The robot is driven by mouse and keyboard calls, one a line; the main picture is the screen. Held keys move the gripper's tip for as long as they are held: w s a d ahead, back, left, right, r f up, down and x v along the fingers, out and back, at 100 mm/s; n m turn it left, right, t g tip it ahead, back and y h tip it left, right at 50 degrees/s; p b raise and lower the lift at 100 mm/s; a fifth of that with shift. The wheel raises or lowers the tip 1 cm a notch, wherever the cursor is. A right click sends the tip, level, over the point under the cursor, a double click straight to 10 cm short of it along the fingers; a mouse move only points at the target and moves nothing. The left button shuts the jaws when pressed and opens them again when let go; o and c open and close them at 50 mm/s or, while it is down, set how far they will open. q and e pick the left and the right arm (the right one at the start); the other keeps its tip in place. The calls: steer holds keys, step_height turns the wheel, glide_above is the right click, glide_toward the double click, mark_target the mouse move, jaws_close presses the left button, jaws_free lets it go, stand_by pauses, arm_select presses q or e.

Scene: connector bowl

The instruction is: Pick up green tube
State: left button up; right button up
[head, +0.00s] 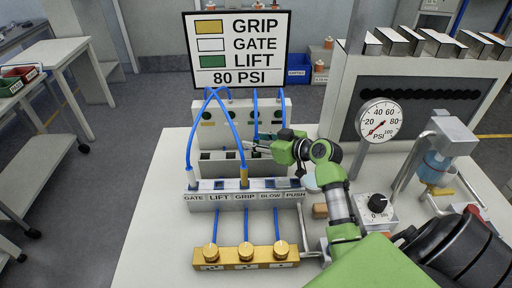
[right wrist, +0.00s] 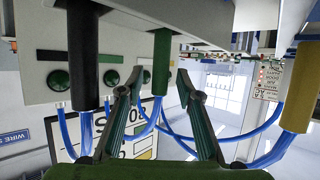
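The green tube (right wrist: 161,62) is a short dark-green sleeve with a blue hose at its lower end, in the middle of the right wrist view. My right gripper (right wrist: 160,80) is open, with one finger on each side of the green tube and a visible gap on both sides. In the head view my right gripper (head: 257,143) reaches left to the grey rack (head: 217,166) behind the labelled block; the green tube is hard to make out there. My left gripper is not in view.
A black sleeve (right wrist: 83,50) and a gold sleeve (right wrist: 302,88) hang either side in the right wrist view. The labelled block (head: 215,201), gold knobs (head: 246,252) and gauge (head: 379,120) stand on the white table (head: 155,235). Its left side is clear.

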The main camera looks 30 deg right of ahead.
jaws_close()
steer(key=shift+r, duration=0.1)
